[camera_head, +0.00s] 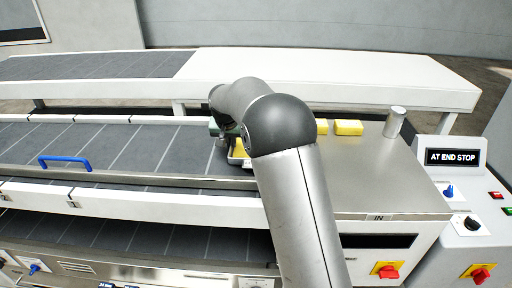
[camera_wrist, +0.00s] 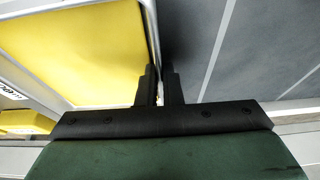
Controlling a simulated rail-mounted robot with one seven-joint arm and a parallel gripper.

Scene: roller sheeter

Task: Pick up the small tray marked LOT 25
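A small tray with a yellow bottom and thin pale walls (camera_wrist: 152,25) fills the upper left of the wrist view. A white label (camera_wrist: 8,90) with dark print shows at that view's left edge, cut off and too partial to read the lot. In the head view the tray (camera_head: 238,150) sits at the right end of the grey belt, partly hidden by my arm. My gripper (camera_wrist: 160,88) has its two black fingers close together, one on each side of the tray's wall, shut on it. In the head view my gripper (camera_head: 222,133) is mostly hidden behind the arm.
Two yellow blocks (camera_head: 348,127) and a metal cylinder (camera_head: 394,122) stand on the steel top (camera_head: 385,175) to the right. A white table (camera_head: 330,75) stands behind. The belt's middle is clear.

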